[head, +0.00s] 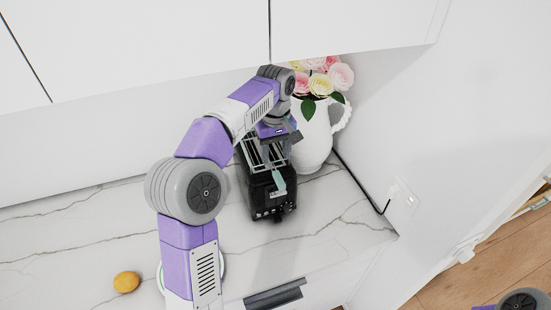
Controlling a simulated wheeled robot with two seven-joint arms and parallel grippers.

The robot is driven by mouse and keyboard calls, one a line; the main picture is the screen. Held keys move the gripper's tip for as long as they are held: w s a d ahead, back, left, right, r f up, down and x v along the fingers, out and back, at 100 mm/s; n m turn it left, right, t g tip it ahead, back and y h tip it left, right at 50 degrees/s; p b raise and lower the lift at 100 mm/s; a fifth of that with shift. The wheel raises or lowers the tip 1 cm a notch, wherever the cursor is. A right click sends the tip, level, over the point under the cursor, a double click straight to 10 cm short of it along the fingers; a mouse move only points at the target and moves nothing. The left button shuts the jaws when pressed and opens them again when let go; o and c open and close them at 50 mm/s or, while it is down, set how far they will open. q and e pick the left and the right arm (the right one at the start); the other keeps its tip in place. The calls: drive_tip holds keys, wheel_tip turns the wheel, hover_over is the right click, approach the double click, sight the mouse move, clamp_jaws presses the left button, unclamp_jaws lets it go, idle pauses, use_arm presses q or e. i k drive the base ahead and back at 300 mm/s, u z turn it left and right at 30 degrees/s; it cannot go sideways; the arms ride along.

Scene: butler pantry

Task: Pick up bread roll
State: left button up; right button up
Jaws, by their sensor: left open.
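A small rounded golden-orange thing (126,282) lies on the marble counter at the lower left. It may be the bread roll, but it is too small to be sure. My left arm reaches up over the counter, and my left gripper (272,165) points down at the black toaster (262,204). The gripper is open, over the toaster's top, well to the right of and beyond the golden-orange thing. I cannot tell whether the fingers touch the toaster or whether anything is in its slots. My right gripper is out of view.
A white pitcher (314,140) with pink and yellow flowers (320,78) stands close behind and right of the toaster. White cabinets (140,45) hang above. A round pale plate edge (223,270) shows behind my arm. The left counter (60,235) is clear.

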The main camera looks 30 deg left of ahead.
sight(126, 281)
drive_tip(key=k, duration=1)
